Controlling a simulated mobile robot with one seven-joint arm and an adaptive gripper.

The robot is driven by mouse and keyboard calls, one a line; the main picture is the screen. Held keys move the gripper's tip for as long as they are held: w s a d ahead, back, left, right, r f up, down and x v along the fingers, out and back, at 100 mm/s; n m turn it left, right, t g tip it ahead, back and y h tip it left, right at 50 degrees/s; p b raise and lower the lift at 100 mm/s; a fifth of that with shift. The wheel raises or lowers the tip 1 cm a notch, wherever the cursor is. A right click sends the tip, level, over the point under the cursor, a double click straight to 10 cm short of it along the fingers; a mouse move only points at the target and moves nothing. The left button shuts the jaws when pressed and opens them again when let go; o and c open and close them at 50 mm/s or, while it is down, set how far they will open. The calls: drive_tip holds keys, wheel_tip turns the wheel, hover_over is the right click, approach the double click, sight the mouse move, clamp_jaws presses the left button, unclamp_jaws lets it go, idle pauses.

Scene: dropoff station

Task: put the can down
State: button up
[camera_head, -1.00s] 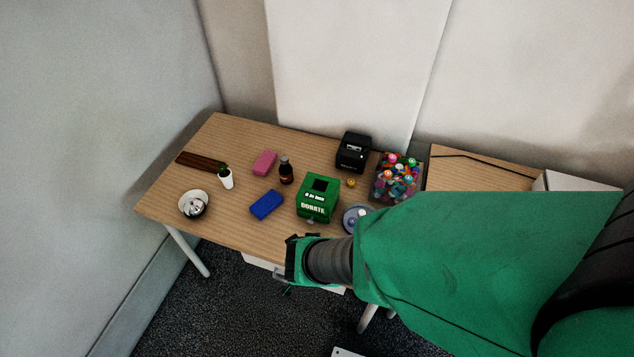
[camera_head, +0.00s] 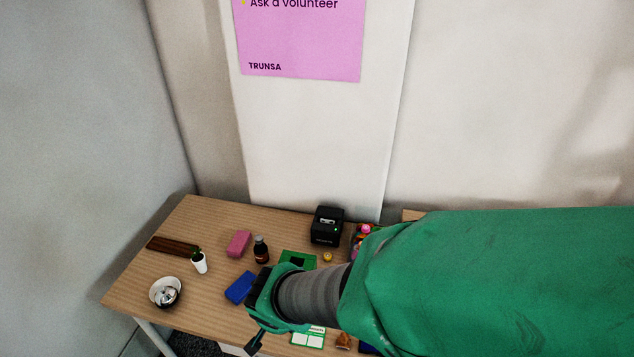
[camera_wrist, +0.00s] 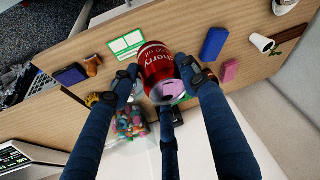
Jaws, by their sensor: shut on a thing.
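The red can (camera_wrist: 155,62), with white lettering, is held between the fingers of my gripper (camera_wrist: 160,76) in the wrist view. The can's near end shows, and the wooden table (camera_wrist: 85,45) lies beyond it. In the head view my gripper (camera_head: 262,312) is over the front part of the table (camera_head: 128,290), right of and in front of the blue block (camera_head: 241,287). The can is hidden there behind my gripper. I cannot tell whether the can touches the table.
A green box (camera_head: 299,259), partly hidden by my arm, stands behind my gripper. A dark bottle (camera_head: 261,250), pink block (camera_head: 238,243), white cup (camera_head: 199,262), bowl (camera_head: 165,292) and black printer (camera_head: 327,226) stand around. Bare wood lies between bowl and blue block.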

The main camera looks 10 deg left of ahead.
drive_tip(key=w+a+r+p, duration=0.1)
drive_tip(key=w+a, duration=0.3)
drive_tip(key=w, duration=0.4)
drive_tip(key=w+a+n+p, duration=0.1)
drive_tip(key=w+a, duration=0.2)
drive_tip(key=w, duration=0.6)
drive_tip(key=w+a+r+p, duration=0.1)
drive_tip(key=w+a, duration=0.3)
drive_tip(key=w, duration=0.4)
drive_tip(key=w+a+f+n+y+p, duration=0.1)
drive_tip(key=w+f+n+p, duration=0.15)
drive_tip(key=w, duration=1.75)
wheel_tip(320, 180, down, 6)
drive_tip(key=shift+a+m+g, duration=0.25)
drive_tip(key=shift+m+g, duration=0.1)
drive_tip(key=shift+g, duration=0.05)
drive_tip(key=shift+w, duration=0.1)
drive_tip(key=shift+f+b, duration=0.35)
drive_tip(key=shift+f, duration=2.7)
drive_tip(key=shift+f+b, duration=0.3)
drive_tip(key=shift+f, duration=1.6)
